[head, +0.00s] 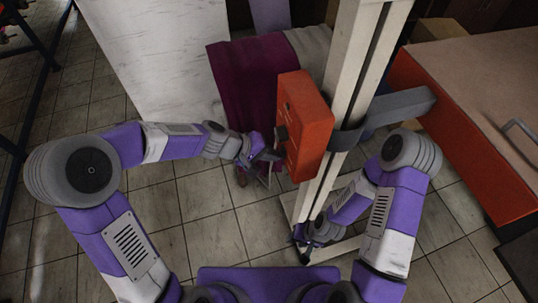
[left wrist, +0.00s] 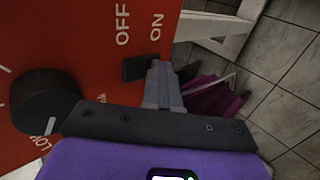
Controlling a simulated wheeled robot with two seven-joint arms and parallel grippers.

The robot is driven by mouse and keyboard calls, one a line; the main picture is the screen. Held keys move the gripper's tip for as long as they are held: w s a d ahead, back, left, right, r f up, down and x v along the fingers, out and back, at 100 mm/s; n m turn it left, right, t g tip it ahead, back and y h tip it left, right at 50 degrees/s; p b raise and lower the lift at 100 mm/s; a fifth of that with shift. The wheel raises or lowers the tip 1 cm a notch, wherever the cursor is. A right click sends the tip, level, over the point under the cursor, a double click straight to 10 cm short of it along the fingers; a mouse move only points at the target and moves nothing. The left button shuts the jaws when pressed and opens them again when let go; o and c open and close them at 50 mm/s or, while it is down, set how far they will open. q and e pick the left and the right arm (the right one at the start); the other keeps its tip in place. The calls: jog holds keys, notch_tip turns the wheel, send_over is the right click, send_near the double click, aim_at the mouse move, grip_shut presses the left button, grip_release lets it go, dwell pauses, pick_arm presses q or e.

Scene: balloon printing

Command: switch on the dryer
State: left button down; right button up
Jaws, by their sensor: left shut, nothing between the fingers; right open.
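The dryer's red box (head: 308,115) is mounted on a pale upright post. Its panel also fills the left wrist view (left wrist: 70,40), with a dark round knob (left wrist: 45,100) at left and a small dark switch (left wrist: 136,68) by the white OFF and ON lettering. My left gripper (head: 274,154) is shut and empty, at the panel face. In the left wrist view its fingertips (left wrist: 158,68) are right beside the switch, on the ON side; I cannot tell whether they touch it. My right gripper (head: 303,247) is open and empty, low by the foot of the post.
The pale post (head: 352,60) carries a grey horizontal arm (head: 400,106) to the right. A red cabinet with a tan top (head: 485,85) stands at right. A white panel (head: 150,60) and maroon cloth (head: 240,85) are behind my left arm. Tiled floor is open at lower left.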

jog(key=shift+a+f, duration=0.2)
jog(key=shift+f, duration=0.2)
jog(key=shift+r, duration=0.1)
jog(key=shift+r+p, duration=0.5)
jog(key=shift+p, duration=0.05)
